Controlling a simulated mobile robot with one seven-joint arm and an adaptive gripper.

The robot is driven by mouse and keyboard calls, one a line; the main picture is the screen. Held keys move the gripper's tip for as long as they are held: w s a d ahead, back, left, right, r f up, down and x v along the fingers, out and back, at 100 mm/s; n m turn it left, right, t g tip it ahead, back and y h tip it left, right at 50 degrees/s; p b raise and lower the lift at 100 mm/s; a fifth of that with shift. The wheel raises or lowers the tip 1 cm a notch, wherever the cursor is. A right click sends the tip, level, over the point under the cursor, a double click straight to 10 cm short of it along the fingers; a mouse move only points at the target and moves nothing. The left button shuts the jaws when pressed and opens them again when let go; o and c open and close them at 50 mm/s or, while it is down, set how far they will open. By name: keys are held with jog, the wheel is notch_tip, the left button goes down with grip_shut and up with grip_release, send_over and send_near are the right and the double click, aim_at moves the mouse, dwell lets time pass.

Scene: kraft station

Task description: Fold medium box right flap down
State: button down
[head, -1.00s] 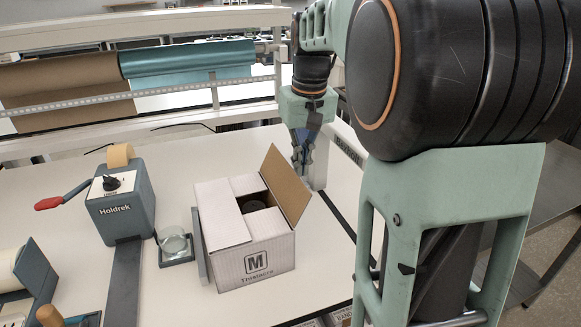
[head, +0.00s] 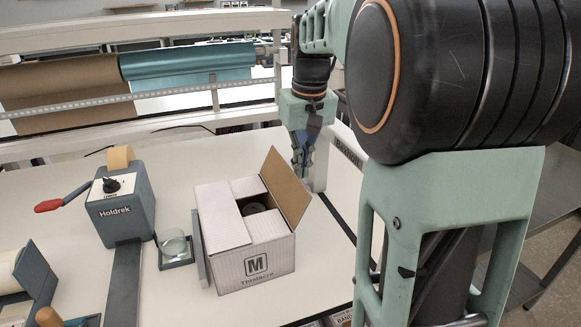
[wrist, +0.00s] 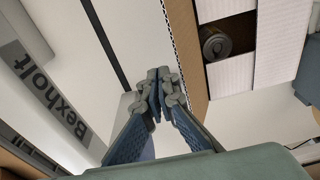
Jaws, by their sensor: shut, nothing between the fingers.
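The medium box (head: 258,268) is white with an "M" on its front and stands on the table. Its right flap (head: 287,186) stands up, leaning outward, with its brown inner side showing. Its other flaps (head: 222,214) lie folded inward, leaving a gap where a dark round item (head: 252,207) shows; the item also shows in the wrist view (wrist: 215,43). My gripper (head: 303,166) is shut and empty, just right of and behind the raised flap. In the wrist view my fingertips (wrist: 160,84) are close to the flap's edge (wrist: 183,50); I cannot tell whether they touch.
A Holdrek tape dispenser (head: 122,207) with a red handle stands left of the box. A glass on a small dark stand (head: 174,247) is between them. A grey device marked Bexholt (wrist: 45,90) is near my gripper. Paper rolls (head: 70,85) hang at the back.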

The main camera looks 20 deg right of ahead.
aim_at(271, 172)
jog(key=a, duration=0.6)
jog(key=shift+s+a+r, duration=0.1)
jog(key=shift+s+a, duration=0.05)
jog(key=shift+a, duration=0.25)
dwell(0.3)
jog(key=a, duration=0.1)
jog(key=a+f, duration=0.1)
jog(key=a, duration=0.1)
jog(key=shift+a+f, duration=0.1)
jog(key=shift+a, duration=0.1)
jog(key=shift+s+f, duration=0.1)
